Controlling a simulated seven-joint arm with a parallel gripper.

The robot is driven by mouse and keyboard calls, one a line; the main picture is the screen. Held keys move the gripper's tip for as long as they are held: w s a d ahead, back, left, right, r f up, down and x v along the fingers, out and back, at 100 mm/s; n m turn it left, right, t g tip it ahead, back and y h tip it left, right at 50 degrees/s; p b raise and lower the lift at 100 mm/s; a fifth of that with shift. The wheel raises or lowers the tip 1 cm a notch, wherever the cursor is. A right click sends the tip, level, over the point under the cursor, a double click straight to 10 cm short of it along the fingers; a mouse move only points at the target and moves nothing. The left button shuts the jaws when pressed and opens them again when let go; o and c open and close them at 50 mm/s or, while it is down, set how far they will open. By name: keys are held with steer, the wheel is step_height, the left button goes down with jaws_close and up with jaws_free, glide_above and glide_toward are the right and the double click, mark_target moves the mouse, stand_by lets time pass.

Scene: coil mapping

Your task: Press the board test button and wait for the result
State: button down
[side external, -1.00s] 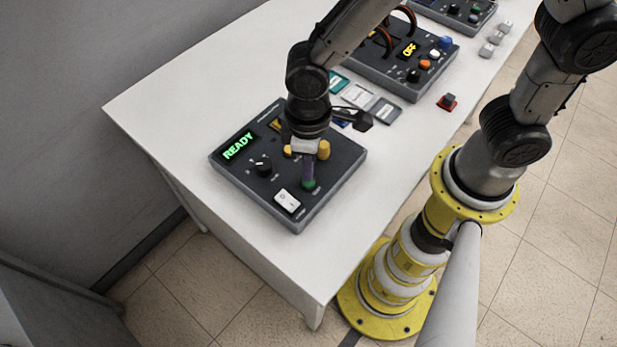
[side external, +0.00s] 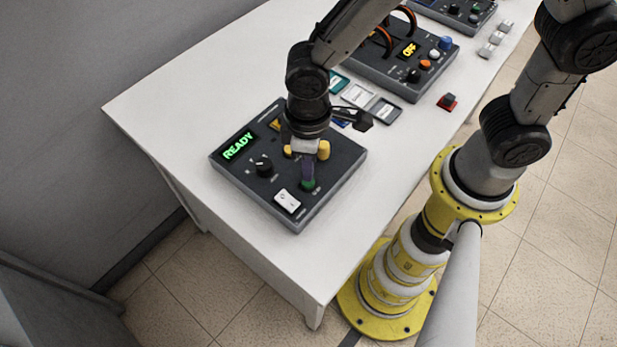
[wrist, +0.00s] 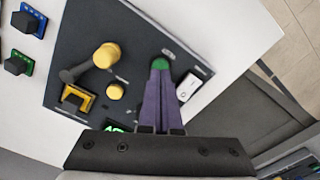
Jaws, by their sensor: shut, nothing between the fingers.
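The dark test board (side external: 333,166) lies on the white table, with a display (side external: 239,146) reading READY in green. The green button (side external: 308,185) is on its front right part; it also shows in the wrist view (wrist: 159,62). My gripper (side external: 308,180) is shut, with purple fingers pointing down at the green button. In the wrist view the fingertips (wrist: 160,70) overlap the button's near edge. I cannot tell whether they touch it or hover just above. A white rocker switch (side external: 287,200) sits beside the button, and a black knob (side external: 263,167) is farther left.
Yellow knobs (wrist: 106,55) stand on the board close to my fingers. Another device (side external: 372,72) with a display reading OFF is farther back. The table's near left corner is clear.

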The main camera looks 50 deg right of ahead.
steer(key=shift+f, duration=0.95)
stand_by(0.5)
stand_by(0.3)
steer(key=shift+r, duration=3.25)
